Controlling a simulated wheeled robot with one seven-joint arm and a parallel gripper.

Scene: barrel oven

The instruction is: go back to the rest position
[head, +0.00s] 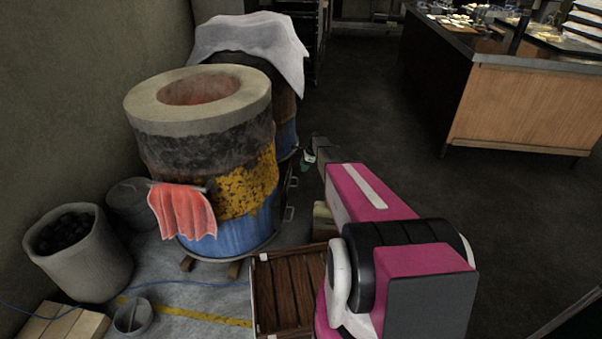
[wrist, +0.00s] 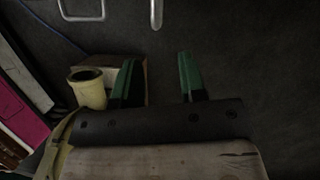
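My gripper (wrist: 158,80) is open in the wrist view, with two green fingers apart and dark floor between them. Nothing is held between the fingers. In the head view my gripper (head: 309,157) shows small at the end of my pink and black arm, just right of the barrel oven (head: 160,150). The barrel oven has a pale rim, a glowing inside, and a blue lower part. My gripper appears apart from it.
A second barrel (head: 284,110) under a white cloth (head: 250,42) stands behind the oven. A red cloth (head: 182,210) hangs on the oven's front. A charcoal bin (head: 85,265) is at left, a slatted wooden crate (head: 285,290) in front. Open floor lies right, before a counter (head: 525,105).

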